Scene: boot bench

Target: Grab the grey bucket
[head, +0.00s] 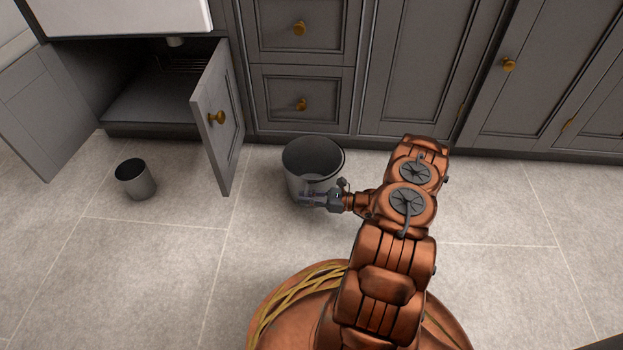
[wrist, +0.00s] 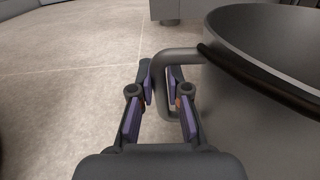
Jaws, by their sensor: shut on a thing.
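The larger grey bucket (head: 300,184) stands upright on the tiled floor in front of the drawers. In the wrist view its dark rim and grey side wall (wrist: 248,115) fill the right, with a loop handle (wrist: 176,57) sticking out from the side. My gripper (head: 318,199) is at the bucket's near side in the head view. In the wrist view my gripper (wrist: 160,80) has its purple-padded fingers on either side of the handle's upright part and is shut on it. The bucket's far side and base are partly hidden.
A smaller grey bin (head: 138,184) stands on the floor to the left. An open cabinet door (head: 218,125) juts out between it and the bucket. Closed drawers (head: 301,98) stand right behind the bucket. The floor (head: 510,215) to the right is clear.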

